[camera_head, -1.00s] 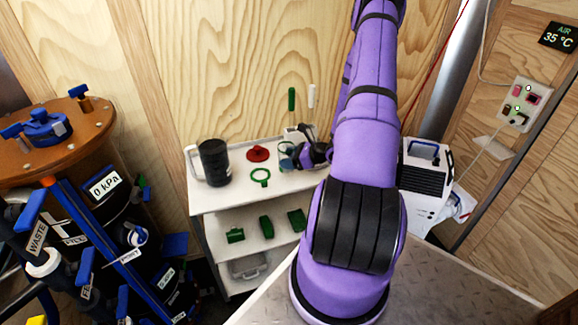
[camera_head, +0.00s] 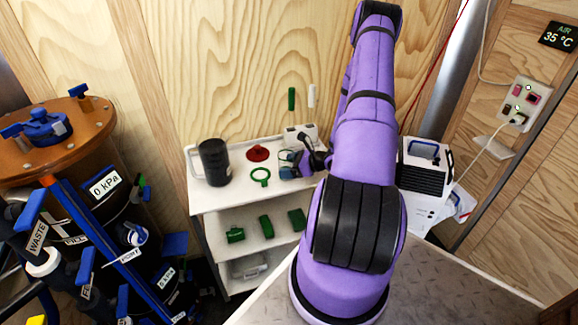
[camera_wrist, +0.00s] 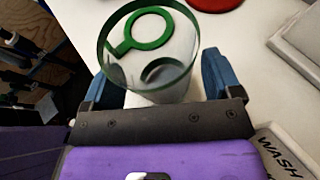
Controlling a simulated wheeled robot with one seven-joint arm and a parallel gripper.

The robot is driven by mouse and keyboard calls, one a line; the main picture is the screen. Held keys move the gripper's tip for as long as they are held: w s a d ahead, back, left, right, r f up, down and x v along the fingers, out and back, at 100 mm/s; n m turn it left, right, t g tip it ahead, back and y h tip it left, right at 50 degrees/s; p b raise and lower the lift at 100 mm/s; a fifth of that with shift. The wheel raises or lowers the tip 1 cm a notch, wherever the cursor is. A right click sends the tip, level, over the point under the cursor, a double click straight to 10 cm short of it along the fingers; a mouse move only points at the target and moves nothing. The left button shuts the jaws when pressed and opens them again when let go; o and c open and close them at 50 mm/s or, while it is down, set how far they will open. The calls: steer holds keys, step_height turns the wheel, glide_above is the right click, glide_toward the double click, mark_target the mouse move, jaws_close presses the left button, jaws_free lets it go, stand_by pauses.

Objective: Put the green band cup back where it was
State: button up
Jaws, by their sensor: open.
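The green band cup (camera_wrist: 150,55) is a clear cup with a green band at its rim. In the wrist view it appears upright on the white trolley top, between the two blue fingers of my gripper (camera_wrist: 158,85). The jaws are open, with one finger on each side of the cup; its lower part is hidden by my gripper. Contact with the fingers cannot be told. In the head view my gripper (camera_head: 290,164) is low over the right part of the trolley top (camera_head: 222,193), and the cup is hard to make out there.
A green ring with a handle (camera_head: 261,176) lies left of my gripper. Behind it is a red round piece (camera_head: 258,154), and further left a black canister (camera_head: 214,162). A plate marked "WASH" (camera_wrist: 277,150) lies right of my gripper. Green blocks (camera_head: 266,226) sit on the lower shelf.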

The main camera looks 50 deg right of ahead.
steer(key=shift+r, duration=0.2)
steer(key=v, duration=1.2)
steer(key=w+a+r+n+g+y, duration=0.1)
steer(key=w+a+r+n+g, duration=0.3)
steer(key=a+r+n, duration=0.7)
steer(key=w+a+r+n+g+y, duration=0.2)
steer(key=w+a+r+n+g, duration=0.25)
steer(key=a+r, duration=0.7)
steer(key=s+a+r+n+h, duration=0.4)
steer(key=s+a+r+n, duration=0.2)
steer(key=s+r+n, duration=0.2)
steer(key=s+a+r+n+t+h, duration=0.1)
steer(key=s+a+r+n+h, duration=0.3)
steer(key=s+a+r+n, duration=0.3)
steer(key=shift+s+a+r+n, duration=0.25)
steer(key=shift+s+r+n, duration=0.4)
steer(key=shift+r, duration=2.1)
steer(key=shift+s, duration=0.15)
